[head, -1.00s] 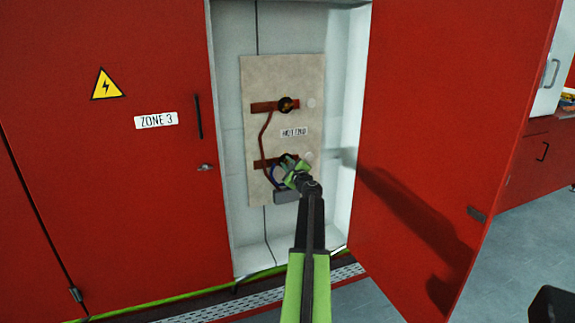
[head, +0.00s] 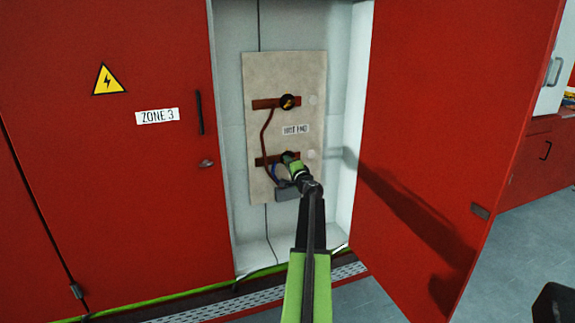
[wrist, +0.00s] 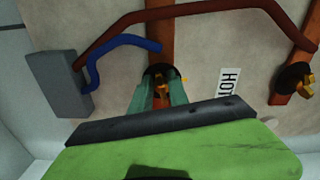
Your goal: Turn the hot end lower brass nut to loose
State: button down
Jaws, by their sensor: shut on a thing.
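The lower brass nut (wrist: 160,90) sits on a dark round base on the lower copper bar and shows between my fingers in the wrist view. My gripper (wrist: 161,97) is shut on this nut, with a teal finger on each side. In the head view my gripper (head: 289,159) reaches the lower bar (head: 268,160) and hides most of the nut. The panel (head: 313,75) carries a HOT END label (head: 296,129) between the two bars. The upper brass nut (head: 287,102) is on the upper bar, apart from my gripper.
A grey box (head: 287,191) with blue and brown wires is close below my gripper. The cabinet's red door (head: 450,110) stands open on the right. The closed ZONE 3 door (head: 110,180) is on the left.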

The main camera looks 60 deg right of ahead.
jog(key=shift+f+n, duration=0.15)
jog(key=shift+n, duration=1.55)
jog(key=c, duration=1.6)
grip_release()
jog(key=shift+o, duration=0.2)
jog(key=v, duration=1.7)
jog(key=shift+s+a, duration=0.15)
